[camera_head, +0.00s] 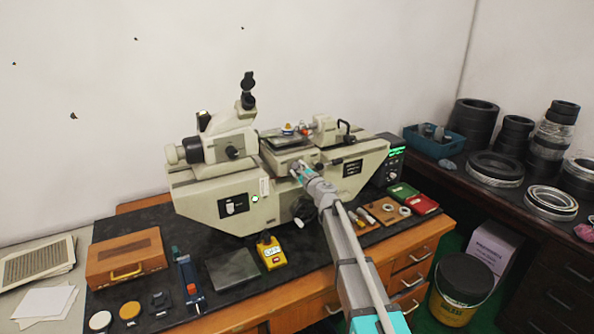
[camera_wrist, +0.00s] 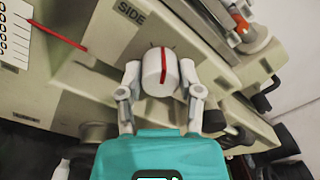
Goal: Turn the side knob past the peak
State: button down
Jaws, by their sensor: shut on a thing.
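The side knob (camera_wrist: 160,66) is a pale round knob with a red stripe across it, below a "SIDE" label (camera_wrist: 131,12) in the wrist view. My gripper (camera_wrist: 160,84) has one finger on each side of the knob and is shut on it. The stripe runs nearly straight up and down in that view. In the head view my gripper (camera_head: 302,172) reaches the front of the beige measuring machine (camera_head: 210,192), and the knob is hard to make out there. A white scale (camera_wrist: 15,38) with dark marks and a red pointer (camera_wrist: 57,35) show at upper left in the wrist view.
A yellow device (camera_head: 270,252), a grey plate (camera_head: 232,270) and a wooden case (camera_head: 126,258) lie on the dark mat left of my arm. Rings on a wooden board (camera_head: 386,211) and green and red boxes (camera_head: 420,203) lie to its right.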

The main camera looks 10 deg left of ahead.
jog(key=n, duration=0.6)
jog(key=shift+n, duration=0.3)
jog(key=n, duration=0.6)
jog(key=shift+s+f+y, duration=0.1)
jog(key=shift+y, duration=0.2)
jog(key=shift+n, duration=0.3)
jog(key=shift+c, duration=1.3)
grip_release()
